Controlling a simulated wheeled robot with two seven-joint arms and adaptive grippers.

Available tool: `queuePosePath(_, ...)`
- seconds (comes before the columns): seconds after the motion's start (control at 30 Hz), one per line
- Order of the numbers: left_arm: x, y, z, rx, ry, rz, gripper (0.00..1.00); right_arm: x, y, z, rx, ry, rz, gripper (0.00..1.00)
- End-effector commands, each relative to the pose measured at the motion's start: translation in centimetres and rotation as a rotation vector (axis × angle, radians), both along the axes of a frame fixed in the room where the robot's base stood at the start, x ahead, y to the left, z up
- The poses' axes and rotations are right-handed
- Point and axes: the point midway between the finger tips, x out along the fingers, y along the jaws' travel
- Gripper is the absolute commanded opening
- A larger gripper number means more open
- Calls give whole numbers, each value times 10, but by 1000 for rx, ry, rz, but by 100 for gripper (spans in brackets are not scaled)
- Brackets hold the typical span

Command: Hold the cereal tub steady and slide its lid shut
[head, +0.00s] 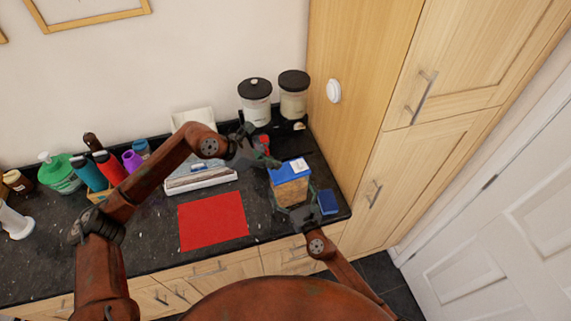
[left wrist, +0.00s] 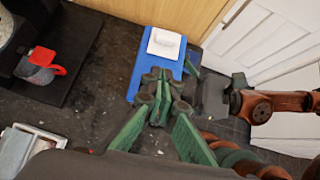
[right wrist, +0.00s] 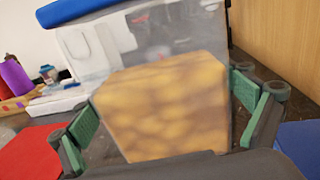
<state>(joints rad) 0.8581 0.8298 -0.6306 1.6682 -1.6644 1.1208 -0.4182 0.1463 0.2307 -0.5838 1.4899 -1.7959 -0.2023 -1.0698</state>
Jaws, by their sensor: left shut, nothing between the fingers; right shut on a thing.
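The cereal tub (head: 291,192) is a clear box with tan contents, standing on the dark counter near its right end. Its blue lid (head: 284,173) carries a white flap or cap, seen closer in the left wrist view (left wrist: 167,44). I cannot tell whether the lid covers the whole top. My right gripper (head: 299,214) is shut on the tub, its green-padded fingers at either side of the body in the right wrist view (right wrist: 165,118). My left gripper (head: 269,160) is shut and empty, its tips over the lid's near end in the left wrist view (left wrist: 160,92); contact is unclear.
A red mat (head: 212,221) lies left of the tub. A blue block (head: 328,202) lies close to its right. A white box (head: 200,180) and several bottles (head: 108,166) are farther left.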

Motion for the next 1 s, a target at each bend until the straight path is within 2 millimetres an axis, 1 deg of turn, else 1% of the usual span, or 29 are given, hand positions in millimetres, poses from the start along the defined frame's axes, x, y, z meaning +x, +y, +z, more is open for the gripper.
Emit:
queuePosePath(0.03, -2, 9, 7, 3, -2, 3, 0, 0, 1, 0, -1, 1, 2, 55)
queuePosePath(0.2, -12, 30, 30, 3, 0, 1, 0, 0, 1, 0, -1, 1, 1, 55)
queuePosePath(0.4, -18, 43, 45, 1, 2, 1, 0, 0, 0, 0, -1, 1, 1, 55)
queuePosePath(0.57, -20, 45, 48, 1, 3, 0, 0, 0, 0, 0, -1, 0, 1, 55)
queuePosePath(0.87, -20, 44, 47, 1, 3, 1, 0, 0, 0, 0, -1, 0, 0, 55)
queuePosePath(0.9, -20, 44, 47, 1, 3, 1, 0, 0, 0, 0, -1, 0, 0, 97)
queuePosePath(0.93, -20, 44, 47, 1, 3, 1, 0, 0, 0, 0, -1, 0, 0, 99)
queuePosePath(1.0, -20, 44, 47, 1, 3, 1, 0, 0, 0, 0, -1, 0, 0, 100)
